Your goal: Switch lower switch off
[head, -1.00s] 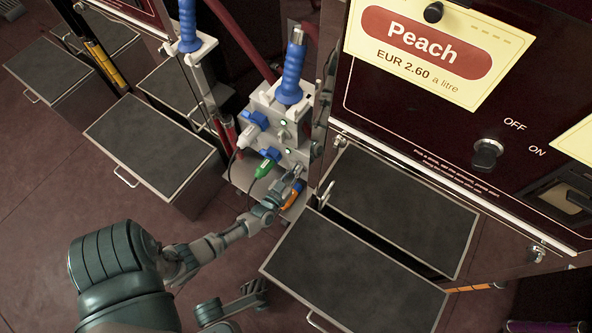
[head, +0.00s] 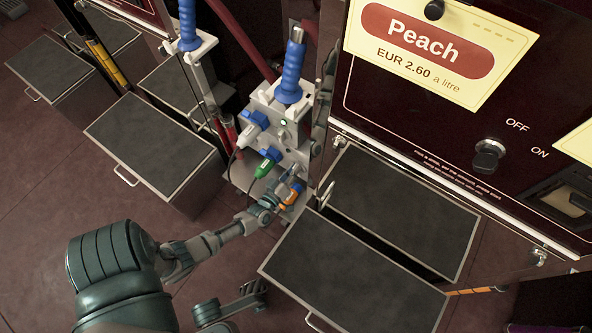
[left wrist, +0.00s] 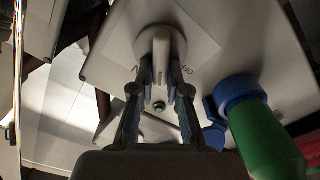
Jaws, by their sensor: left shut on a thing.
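The lower switch (left wrist: 160,52) is a round pale knob with a bar handle on a white label, in the left wrist view. Its handle points straight down the picture between my finger pads. My left gripper (left wrist: 159,82) is shut on this handle. In the head view my left gripper (head: 295,186) is at the lower part of the grey switch box (head: 262,98) and mostly hides the switch. Letters show on both sides of the knob, partly covered.
A green plug (head: 266,164) and a blue-and-white plug (head: 252,124) stick out of the box beside my gripper. The green plug (left wrist: 262,135) is close on the right in the wrist view. Blue handles (head: 289,78) rise above. Dark-topped boxes (head: 350,270) stand to the right.

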